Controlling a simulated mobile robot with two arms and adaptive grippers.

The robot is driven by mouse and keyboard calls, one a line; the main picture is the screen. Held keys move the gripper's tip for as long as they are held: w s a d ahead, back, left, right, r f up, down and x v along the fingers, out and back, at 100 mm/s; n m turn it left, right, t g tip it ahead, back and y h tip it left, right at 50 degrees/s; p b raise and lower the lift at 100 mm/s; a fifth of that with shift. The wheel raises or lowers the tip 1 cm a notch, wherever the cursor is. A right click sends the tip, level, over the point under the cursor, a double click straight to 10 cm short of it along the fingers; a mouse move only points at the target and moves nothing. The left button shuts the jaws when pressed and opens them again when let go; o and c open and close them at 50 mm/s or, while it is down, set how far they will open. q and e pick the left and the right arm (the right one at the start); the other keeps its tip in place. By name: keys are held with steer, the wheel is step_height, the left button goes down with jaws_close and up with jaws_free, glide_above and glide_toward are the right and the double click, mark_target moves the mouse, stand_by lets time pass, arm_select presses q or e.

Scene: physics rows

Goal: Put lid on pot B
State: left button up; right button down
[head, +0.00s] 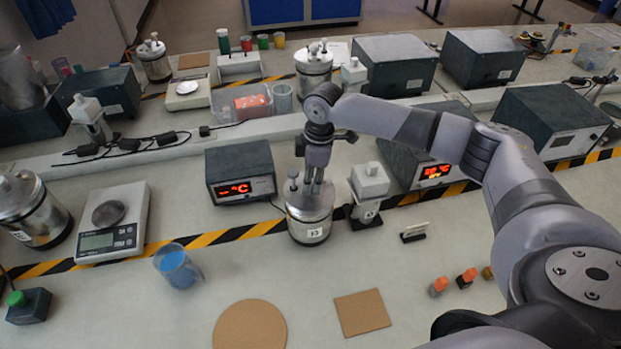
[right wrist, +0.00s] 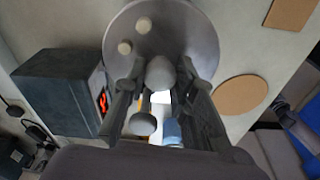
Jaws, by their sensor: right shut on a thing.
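A metal pot (head: 309,234) with a white label stands at the middle of the front bench; the label's letter is hard to read. A grey round lid (head: 309,204) lies level over its top, with no clear gap visible. My right gripper (head: 316,187) points straight down at the lid. In the right wrist view the fingers (right wrist: 160,85) are shut on the lid's round knob (right wrist: 160,72). The lid (right wrist: 195,30) shows there with two small studs; its contact with the pot rim is hidden. My left gripper is not in view.
Left of the pot is a heater box (head: 240,173) with a red display; right of it is a white-topped device (head: 369,181). A scale (head: 112,220), blue beaker (head: 177,267) and another lidded pot (head: 32,210) stand left. Cork mats (head: 249,328) lie in front.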

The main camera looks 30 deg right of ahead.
steer(key=shift+f+p, duration=0.25)
steer(key=shift+p, duration=0.1)
stand_by(0.3)
steer(key=c, duration=1.2)
jaws_free()
steer(key=shift+c, duration=0.2)
step_height(320, 180, up, 6)
steer(key=p, duration=0.6)
steer(key=shift+f, duration=0.2)
steer(key=shift+r, duration=1.2)
